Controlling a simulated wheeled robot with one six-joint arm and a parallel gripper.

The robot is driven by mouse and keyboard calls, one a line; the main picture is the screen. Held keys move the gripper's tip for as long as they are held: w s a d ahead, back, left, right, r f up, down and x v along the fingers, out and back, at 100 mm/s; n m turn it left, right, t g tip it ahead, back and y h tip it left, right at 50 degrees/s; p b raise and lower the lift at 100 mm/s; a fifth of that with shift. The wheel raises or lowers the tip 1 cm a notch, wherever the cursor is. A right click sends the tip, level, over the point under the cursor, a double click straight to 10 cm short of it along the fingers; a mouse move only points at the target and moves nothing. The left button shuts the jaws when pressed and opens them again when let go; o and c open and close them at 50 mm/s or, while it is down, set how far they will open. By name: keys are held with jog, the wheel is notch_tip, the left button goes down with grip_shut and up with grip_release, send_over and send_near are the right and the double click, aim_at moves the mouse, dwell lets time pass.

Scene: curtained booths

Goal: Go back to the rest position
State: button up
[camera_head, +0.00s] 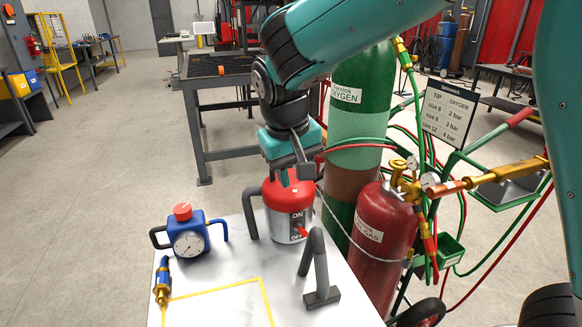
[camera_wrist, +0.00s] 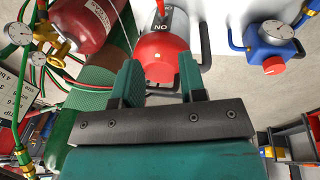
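My gripper (camera_head: 296,172) is low over the white table, just above a red-topped silver canister with an ON/OFF marking (camera_head: 289,210). In the wrist view my gripper (camera_wrist: 160,78) has its two teal fingers spread apart. The red top of the canister (camera_wrist: 163,57) shows beyond the gap between them, with nothing visibly clamped. I cannot tell whether a finger touches the canister. The canister stands upright, with dark grey handle-like bars at its sides.
A blue gauge device with a red knob (camera_head: 188,234) and a blue-and-brass torch part (camera_head: 162,283) are on the white table (camera_head: 225,268). A grey angled stand (camera_head: 320,275) is in front. Green (camera_head: 361,110) and red (camera_head: 383,232) cylinders with hoses crowd the right. Floor at left is clear.

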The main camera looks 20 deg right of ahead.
jog(key=s+r+n+y, duration=0.2)
jog(key=s+n+y, duration=0.1)
jog(key=s, duration=0.8)
jog(key=s+a+r+n+g+y+p, duration=0.1)
jog(key=s+r+n+y, duration=0.1)
jog(key=s, duration=0.9)
jog(key=shift+s+a+n+y, duration=0.2)
jog(key=shift+s+n+y, duration=0.15)
jog(key=shift+n+y, duration=0.2)
